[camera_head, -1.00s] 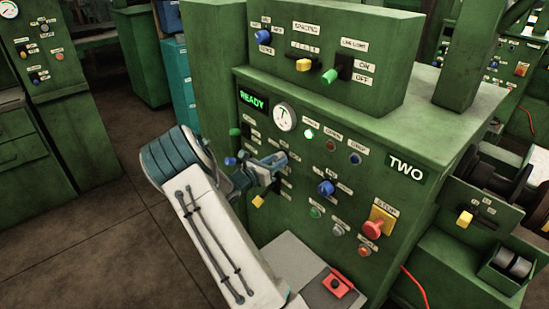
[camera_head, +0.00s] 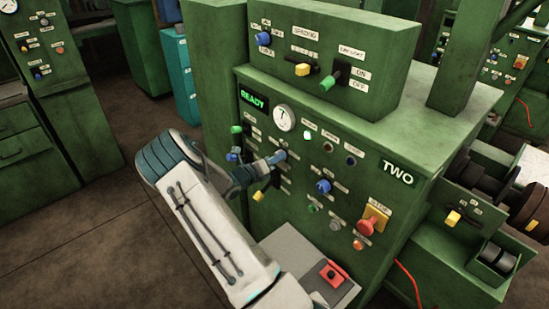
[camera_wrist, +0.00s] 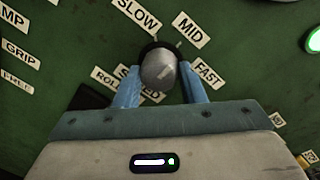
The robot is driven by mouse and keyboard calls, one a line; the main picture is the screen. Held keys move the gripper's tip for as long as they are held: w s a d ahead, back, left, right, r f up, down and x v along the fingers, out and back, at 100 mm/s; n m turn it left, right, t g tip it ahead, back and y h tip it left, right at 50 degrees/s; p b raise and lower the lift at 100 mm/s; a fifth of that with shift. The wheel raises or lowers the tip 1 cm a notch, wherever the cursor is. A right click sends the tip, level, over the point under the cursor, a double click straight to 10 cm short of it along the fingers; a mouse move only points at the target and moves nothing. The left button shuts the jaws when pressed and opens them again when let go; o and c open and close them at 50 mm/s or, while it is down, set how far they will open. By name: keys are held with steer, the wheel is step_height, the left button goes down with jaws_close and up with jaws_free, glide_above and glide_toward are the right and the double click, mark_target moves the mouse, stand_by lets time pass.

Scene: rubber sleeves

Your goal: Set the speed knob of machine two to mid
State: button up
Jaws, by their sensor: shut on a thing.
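The grey speed knob (camera_wrist: 157,69) of machine two sits between my two blue fingers in the wrist view. My gripper (camera_wrist: 159,78) is shut on it, one finger on each side. The label SLOW (camera_wrist: 138,14) is at upper left of the knob, MID (camera_wrist: 190,29) at upper right and FAST (camera_wrist: 207,74) to the right. In the head view my gripper (camera_head: 276,158) reaches the front panel of machine two (camera_head: 285,225), hiding the knob.
A green READY display (camera_head: 253,97) and a gauge (camera_head: 284,118) are above my gripper. A blue knob (camera_head: 323,186) and a red stop button (camera_head: 366,227) are to the right. A yellow lever (camera_head: 259,196) is just below my gripper.

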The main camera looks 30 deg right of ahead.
stand_by(0.4)
steer(key=o, duration=1)
steer(key=shift+a, duration=0.15)
steer(key=b+v, duration=0.2)
steer(key=v, duration=1.1)
steer(key=shift+s+a, duration=0.1)
steer(key=shift+a, duration=0.15)
